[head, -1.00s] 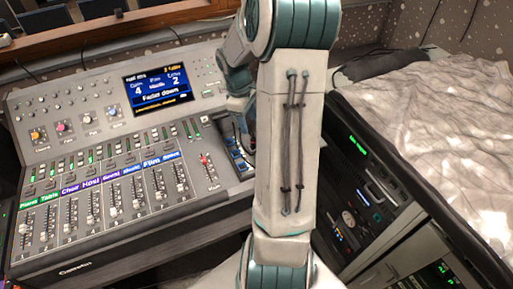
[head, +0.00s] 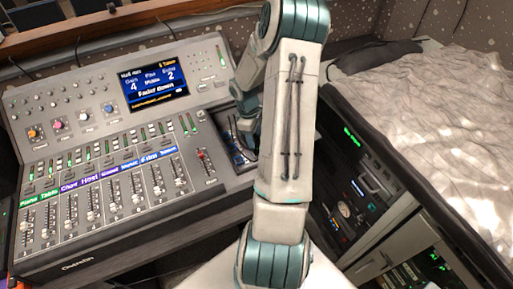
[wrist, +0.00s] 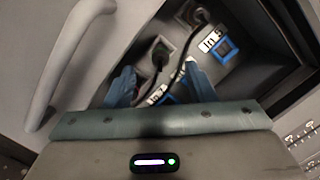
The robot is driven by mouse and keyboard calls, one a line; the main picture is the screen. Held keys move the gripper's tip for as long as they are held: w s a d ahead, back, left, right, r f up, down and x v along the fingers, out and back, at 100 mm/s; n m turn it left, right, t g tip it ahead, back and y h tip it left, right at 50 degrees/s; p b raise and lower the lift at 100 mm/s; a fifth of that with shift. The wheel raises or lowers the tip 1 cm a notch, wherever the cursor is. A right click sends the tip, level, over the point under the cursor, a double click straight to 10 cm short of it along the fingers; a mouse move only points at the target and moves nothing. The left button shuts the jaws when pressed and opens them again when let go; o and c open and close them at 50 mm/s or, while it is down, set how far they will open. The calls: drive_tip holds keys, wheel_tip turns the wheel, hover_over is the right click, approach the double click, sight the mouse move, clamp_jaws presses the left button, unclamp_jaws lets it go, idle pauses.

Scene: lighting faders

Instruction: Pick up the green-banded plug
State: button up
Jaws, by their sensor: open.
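In the wrist view, a dark plug (wrist: 159,52) with a faint greenish tint stands in a grey socket in a recessed bay; I cannot make out a clear green band. A black cable runs close beside it. My gripper (wrist: 158,72) is open, its two blue fingers on either side of the plug and cable in the picture. I cannot tell whether they touch. A second dark plug (wrist: 201,16) sits farther up. In the head view my arm hides the gripper and most of the bay (head: 238,146) at the console's right end.
Blue blocks with white labels (wrist: 226,48) are near the right finger. A grey curved handle (wrist: 68,62) is at the left. The fader console (head: 105,200) fills the left of the head view. A rack (head: 360,200) and a rumpled pale cover (head: 420,110) lie to the right.

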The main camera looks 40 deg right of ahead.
drive_tip(key=shift+s+d+f, duration=0.1)
drive_tip(key=shift+s+f, duration=0.1)
drive_tip(key=shift+f, duration=0.7)
drive_tip(key=shift+s+d+f, duration=0.1)
drive_tip(key=shift+s+f, duration=0.05)
drive_tip(key=shift+f, duration=0.75)
clamp_jaws()
wheel_tip(320, 180, up, 13)
drive_tip(key=p, duration=0.2)
drive_tip(key=shift+a, duration=0.1)
